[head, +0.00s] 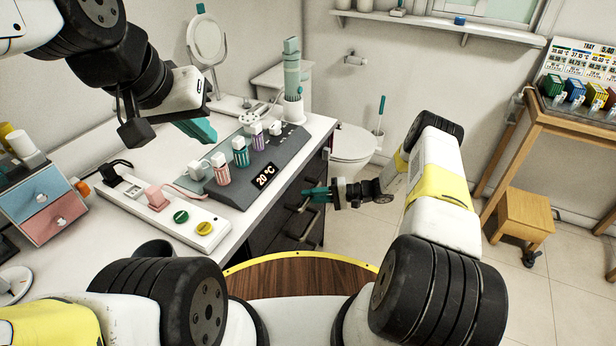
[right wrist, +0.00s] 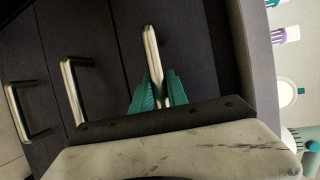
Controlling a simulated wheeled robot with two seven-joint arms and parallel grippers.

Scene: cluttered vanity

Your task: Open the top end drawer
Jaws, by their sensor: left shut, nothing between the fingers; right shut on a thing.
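The dark drawer cabinet (head: 265,222) stands under the white vanity top, with several metal bar handles on its front. In the right wrist view the top drawer (right wrist: 115,45) lies nearest the counter edge, and its front looks flush with its neighbours. My right gripper (head: 316,193) is at the cabinet front, and its teal fingers (right wrist: 158,92) are shut on the top drawer's handle (right wrist: 152,48). The fingers hide part of that handle. My left gripper (head: 200,131) is shut and empty, raised above the vanity top at the left.
Two lower handles (right wrist: 72,90) (right wrist: 17,110) are free. The vanity top (head: 90,225) holds a grey device (head: 235,185), a power strip (head: 165,215) and a small drawer box (head: 45,200). A toilet (head: 350,150) and wooden stool (head: 520,217) stand beyond.

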